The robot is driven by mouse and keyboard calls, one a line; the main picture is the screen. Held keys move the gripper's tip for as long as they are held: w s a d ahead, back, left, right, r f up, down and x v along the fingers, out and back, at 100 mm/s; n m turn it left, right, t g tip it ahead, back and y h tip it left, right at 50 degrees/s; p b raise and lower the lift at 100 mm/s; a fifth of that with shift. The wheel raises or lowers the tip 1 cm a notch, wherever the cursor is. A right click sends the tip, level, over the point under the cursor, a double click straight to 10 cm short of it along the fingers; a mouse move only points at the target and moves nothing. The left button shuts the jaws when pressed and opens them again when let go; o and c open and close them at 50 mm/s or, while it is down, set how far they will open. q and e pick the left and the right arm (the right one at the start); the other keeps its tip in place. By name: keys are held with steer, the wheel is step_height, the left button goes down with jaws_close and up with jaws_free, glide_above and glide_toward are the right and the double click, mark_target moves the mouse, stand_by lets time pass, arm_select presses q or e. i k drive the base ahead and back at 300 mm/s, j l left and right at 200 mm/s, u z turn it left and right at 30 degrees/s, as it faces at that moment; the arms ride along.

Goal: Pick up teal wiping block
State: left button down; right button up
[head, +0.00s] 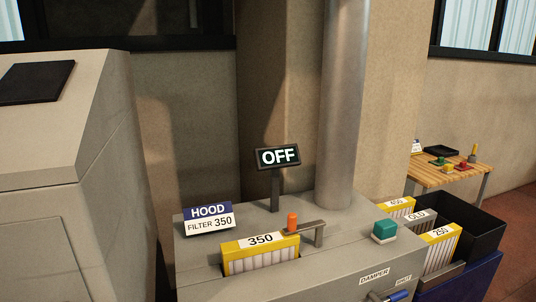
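The teal block (385,229) sits on the right part of the grey hood cabinet's top (345,240). It has a paler layer along its underside. It stands apart from the things around it, to the right of the grey metal handle bracket. Neither of my grippers shows in the head view.
Left of the block are a yellow 350 filter (261,256) in a slot, an orange knob (292,221) and a vertical pipe (345,100). A damper lever (396,296) is in front. Filters (440,240) in a bin and a wooden table (450,177) stand right.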

mark_target(384, 230)
steer(key=k+z, duration=0.2)
steer(key=z, duration=0.2)
steer(key=k+l+z, duration=0.1)
steer(key=z, duration=0.3)
steer(key=k+l, duration=0.05)
steer(key=k, duration=0.05)
